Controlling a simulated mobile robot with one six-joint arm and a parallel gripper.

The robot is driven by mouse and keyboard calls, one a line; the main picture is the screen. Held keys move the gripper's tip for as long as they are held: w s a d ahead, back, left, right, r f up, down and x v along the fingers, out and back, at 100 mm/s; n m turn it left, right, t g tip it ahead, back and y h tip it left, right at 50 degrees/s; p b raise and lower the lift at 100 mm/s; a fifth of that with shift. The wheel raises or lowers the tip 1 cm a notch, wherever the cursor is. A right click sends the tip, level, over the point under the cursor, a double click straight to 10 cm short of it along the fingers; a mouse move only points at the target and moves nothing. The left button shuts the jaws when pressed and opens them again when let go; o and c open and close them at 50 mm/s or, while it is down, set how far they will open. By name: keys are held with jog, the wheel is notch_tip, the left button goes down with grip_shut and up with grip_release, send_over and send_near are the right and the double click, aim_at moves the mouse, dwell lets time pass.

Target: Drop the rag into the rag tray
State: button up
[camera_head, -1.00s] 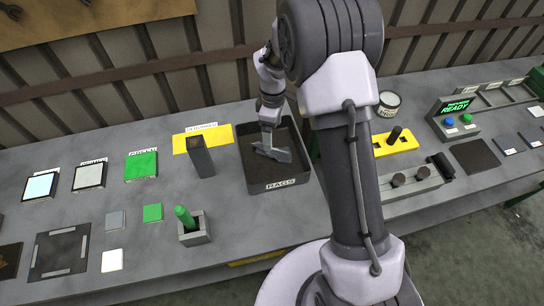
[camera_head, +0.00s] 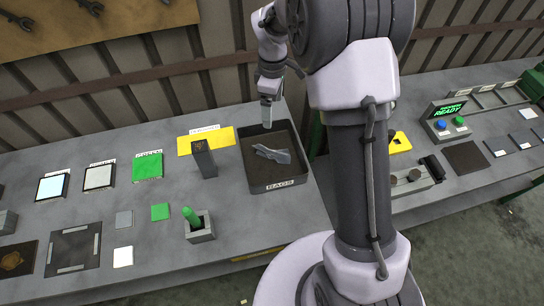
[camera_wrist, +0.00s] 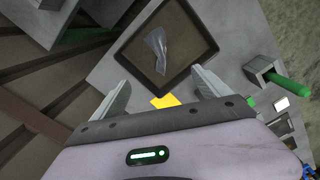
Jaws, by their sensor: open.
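The grey rag (camera_head: 272,154) lies crumpled on the floor of the dark rag tray (camera_head: 279,186), which has a "RAGS" label on its front wall. In the wrist view the rag (camera_wrist: 157,50) lies inside the tray (camera_wrist: 208,52), apart from my fingers. My gripper (camera_head: 267,113) is raised over the tray's back edge, clear of the rag. In the wrist view my gripper (camera_wrist: 160,92) shows two fingers spread wide with nothing between them.
A dark upright block (camera_head: 204,159) and a yellow mat (camera_head: 206,138) stand left of the tray. A green-handled tool sits in a grey holder (camera_head: 199,228) in front. A console with a lit "READY" screen (camera_head: 447,109) is at the right.

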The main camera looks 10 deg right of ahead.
notch_tip(320, 180, up, 10)
jog(key=p, duration=0.1)
jog(key=shift+f+p, duration=0.2)
jog(key=shift+p, duration=0.15)
jog(key=s+a+f+m+t+b, duration=0.1)
jog(key=s+f+m+t+b, duration=0.1)
jog(key=s+m+b, duration=0.3)
jog(key=s+a+f+m+t+y+b, duration=0.1)
jog(key=s+m+b, duration=0.5)
jog(key=s, duration=0.7)
jog(key=s+a+f+m+t+y+b, duration=0.1)
jog(key=s+f+m+b, duration=0.3)
jog(key=s, duration=0.5)
jog(key=a+m+t+b, duration=0.1)
jog(key=b, duration=0.1)
jog(key=shift+s+t+b, duration=0.15)
jog(key=shift+t+b, duration=0.15)
jog(key=shift+t, duration=0.1)
jog(key=shift+d, duration=0.1)
